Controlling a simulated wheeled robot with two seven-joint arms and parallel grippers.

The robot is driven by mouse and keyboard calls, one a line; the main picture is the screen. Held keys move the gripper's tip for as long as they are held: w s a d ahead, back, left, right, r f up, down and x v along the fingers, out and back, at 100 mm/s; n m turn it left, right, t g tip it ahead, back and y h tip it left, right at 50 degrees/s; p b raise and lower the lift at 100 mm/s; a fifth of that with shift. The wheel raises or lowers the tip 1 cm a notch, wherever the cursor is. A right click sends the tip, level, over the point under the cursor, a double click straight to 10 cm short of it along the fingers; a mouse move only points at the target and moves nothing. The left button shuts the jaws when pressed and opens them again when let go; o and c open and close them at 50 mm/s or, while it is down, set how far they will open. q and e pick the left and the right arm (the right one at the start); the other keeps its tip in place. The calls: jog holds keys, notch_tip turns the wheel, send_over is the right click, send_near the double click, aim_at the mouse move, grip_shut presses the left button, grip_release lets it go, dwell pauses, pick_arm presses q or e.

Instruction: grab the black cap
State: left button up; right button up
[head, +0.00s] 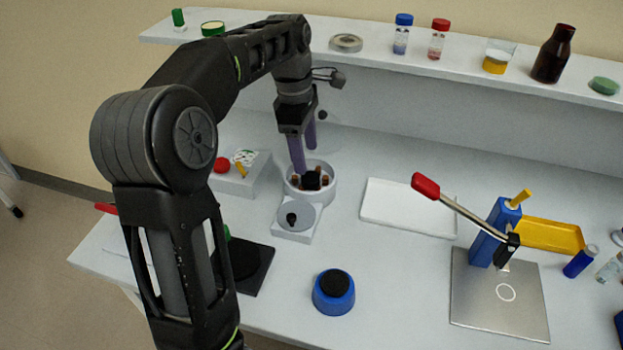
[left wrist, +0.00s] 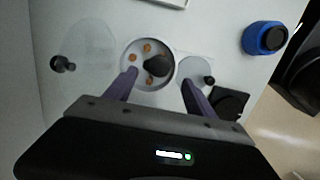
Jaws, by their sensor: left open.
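A black cap (head: 311,181) sits at the centre of a round white bowl-like device (head: 291,193), with several orange-brown tube tops around it. In the left wrist view the black cap (left wrist: 157,66) shows as a dark round knob inside the white ring. My left gripper (head: 305,163) is open, its purple fingers pointing down at the bowl. In the left wrist view the fingers (left wrist: 160,79) lie either side of the cap, with nothing held. Whether they touch the cap I cannot tell. My right gripper is in neither view.
A clear lid with a dark knob (head: 291,218) lies in front of the bowl. A blue jar with a black top (head: 333,293) stands nearer. To the right are a white tray (head: 408,207) and a red-handled lever press (head: 499,296). A shelf (head: 380,62) with bottles runs behind.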

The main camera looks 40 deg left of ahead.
aim_at(311, 177)
pick_arm(q)
jog(key=shift+f, duration=0.6)
jog(key=shift+w+d+f, duration=0.15)
jog(key=shift+d+f, duration=0.05)
jog(key=shift+f, duration=1.1)
jog(key=shift+w+d+f, duration=0.1)
jog(key=shift+d+f, duration=0.1)
jog(key=shift+f, duration=1.05)
jog(key=shift+c, duration=0.2)
grip_shut()
